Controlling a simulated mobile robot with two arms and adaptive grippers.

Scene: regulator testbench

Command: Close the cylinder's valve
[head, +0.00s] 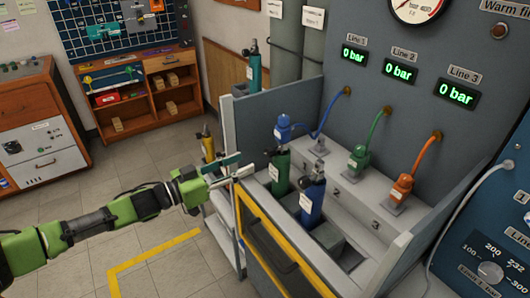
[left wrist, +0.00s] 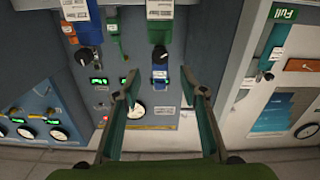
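A green cylinder (head: 280,172) and a blue cylinder (head: 312,200) stand upright in the bench, each with a dark valve knob on top. In the left wrist view, the green cylinder's black knob (left wrist: 159,52) lies beyond and between my fingertips, and the blue cylinder's knob (left wrist: 83,55) is to the left. My right gripper is out of view.
Green (head: 358,160) and orange (head: 401,188) regulators sit on the bench step. Three displays read 0 bar. The bench's grey side wall (head: 285,108) and yellow-edged front (head: 270,240) bound the cylinders. A yellow cylinder (head: 208,144) stands outside. The floor at left is mostly clear.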

